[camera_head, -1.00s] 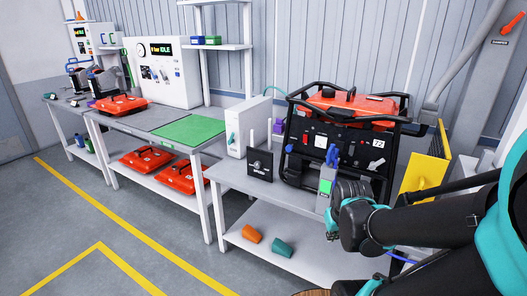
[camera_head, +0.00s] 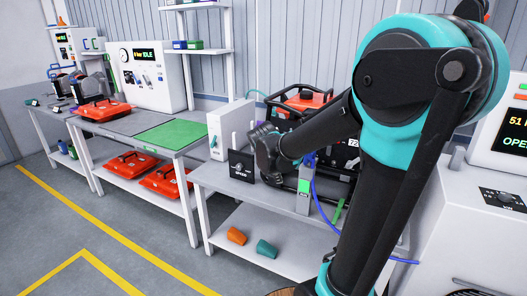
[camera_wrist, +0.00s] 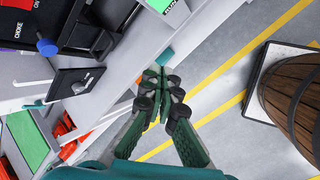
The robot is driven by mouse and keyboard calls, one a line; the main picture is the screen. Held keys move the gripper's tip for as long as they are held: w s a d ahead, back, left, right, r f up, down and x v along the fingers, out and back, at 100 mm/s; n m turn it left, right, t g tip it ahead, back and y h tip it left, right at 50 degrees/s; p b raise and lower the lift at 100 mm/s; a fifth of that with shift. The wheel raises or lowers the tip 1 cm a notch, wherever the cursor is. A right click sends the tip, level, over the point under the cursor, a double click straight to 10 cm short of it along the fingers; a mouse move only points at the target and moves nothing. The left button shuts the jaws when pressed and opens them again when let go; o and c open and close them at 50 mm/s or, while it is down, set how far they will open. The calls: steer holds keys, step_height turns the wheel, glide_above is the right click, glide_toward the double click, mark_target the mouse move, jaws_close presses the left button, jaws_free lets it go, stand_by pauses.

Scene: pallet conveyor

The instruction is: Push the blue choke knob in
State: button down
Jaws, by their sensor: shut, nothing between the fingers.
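The blue choke knob (camera_wrist: 47,47) shows in the wrist view at the left, beside a black plate lettered CHOKE (camera_wrist: 18,32) on the generator. It looks like a round blue cap sticking out from the dark panel. My gripper (camera_wrist: 160,84) is shut and empty, pointing past the bench edge, to the right of the knob and apart from it. In the head view the generator (camera_head: 306,100) stands on the bench, its front mostly hidden by my arm, and I cannot make out the knob there.
A black panel with a dial (camera_head: 241,166) stands on the bench beside the generator. A post with a green face (camera_head: 304,186) and a blue cable is close to my arm. Orange (camera_head: 237,236) and teal (camera_head: 266,249) cups lie on the lower shelf. A wooden barrel (camera_wrist: 297,95) stands at the right in the wrist view.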

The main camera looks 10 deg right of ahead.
steer(key=w+a+r+n+t+h, duration=0.1)
steer(key=w+a+r+n, duration=0.3)
steer(key=w+n, duration=0.2)
steer(key=w+a+r+n+t+h, duration=0.1)
steer(key=w+a+r+n, duration=0.25)
steer(key=w+n, duration=0.3)
steer(key=w+r+x, duration=0.2)
steer(key=x, duration=1.1)
steer(key=shift+d, duration=0.2)
steer(key=shift+m, duration=0.25)
steer(key=shift+w+d, duration=0.4)
steer(key=shift+w, duration=0.2)
steer(key=shift+w+d, duration=0.45)
steer(key=shift+w, duration=0.15)
steer(key=shift+r, duration=0.1)
